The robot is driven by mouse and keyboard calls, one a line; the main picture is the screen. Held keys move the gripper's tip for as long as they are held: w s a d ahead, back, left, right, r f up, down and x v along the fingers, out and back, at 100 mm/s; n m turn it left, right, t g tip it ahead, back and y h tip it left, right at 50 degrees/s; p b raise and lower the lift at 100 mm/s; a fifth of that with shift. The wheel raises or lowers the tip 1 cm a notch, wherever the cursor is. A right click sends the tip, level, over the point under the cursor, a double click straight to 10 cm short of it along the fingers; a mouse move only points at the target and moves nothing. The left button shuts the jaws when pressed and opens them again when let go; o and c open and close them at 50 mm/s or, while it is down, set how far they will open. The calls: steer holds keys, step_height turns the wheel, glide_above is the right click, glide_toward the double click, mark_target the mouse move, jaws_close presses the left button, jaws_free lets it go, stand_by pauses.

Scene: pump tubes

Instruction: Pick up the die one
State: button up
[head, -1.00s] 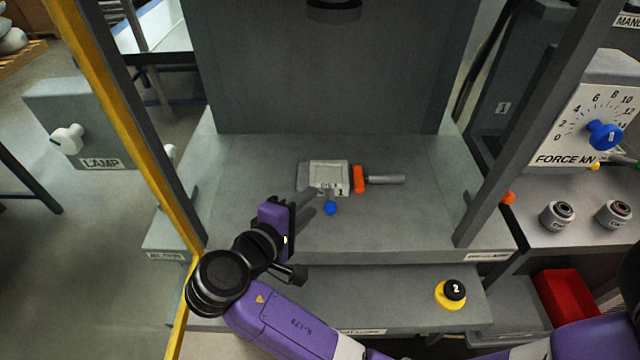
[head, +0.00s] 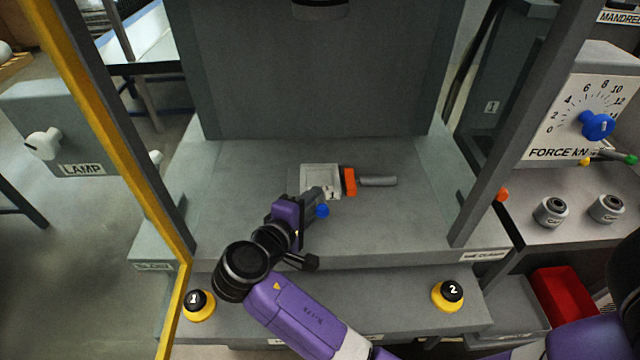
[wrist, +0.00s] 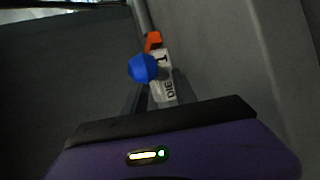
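Die one (head: 320,172) is a pale grey block on the press table, with an orange band (head: 349,182) and a grey rod pointing right. A blue ball knob (head: 322,211) shows at its near side. My gripper (head: 314,197) reaches in from the near left, its fingertips at the block's near edge and partly covering its label. In the wrist view the "DIE 1" label (wrist: 165,80) lies between the two dark fingers, with the blue ball to the left and the orange band beyond. The gripper looks open; contact with the die cannot be made out.
Grey press posts stand left and right, with a yellow rail (head: 120,140) at the left. A red bin (head: 566,305) is at the right. The table around the die is clear.

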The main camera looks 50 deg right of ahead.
steer(key=shift+w+d+f, duration=0.1)
steer(key=shift+d+f, duration=0.1)
steer(key=shift+d, duration=0.35)
jaws_close()
steer(key=shift+r, duration=0.3)
stand_by(0.8)
